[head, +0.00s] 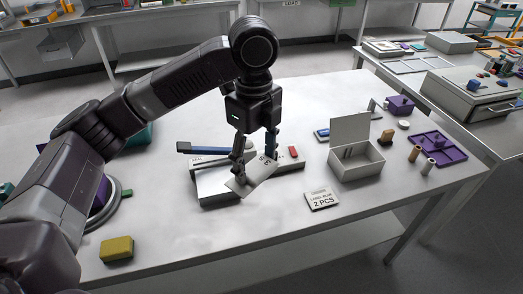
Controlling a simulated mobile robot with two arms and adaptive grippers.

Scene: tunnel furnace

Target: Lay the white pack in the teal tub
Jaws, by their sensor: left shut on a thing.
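My left gripper (253,160) is shut on a white pack (258,178) with dark print. The pack is tilted in the fingers, in front of a grey-white device with a blue lever (210,150); I cannot tell whether it touches the device. A teal thing (142,136), perhaps the teal tub, stands at the left of the table, mostly hidden behind my left arm. Another bit of teal (6,190) shows at the left edge. My right gripper is not in view.
A white card marked "2 PCS" (321,199) lies to the right of the pack. Beyond it stand an open white box (357,165) and a purple tray (455,153). A yellow block (117,249) lies at the front left. The table's front middle is clear.

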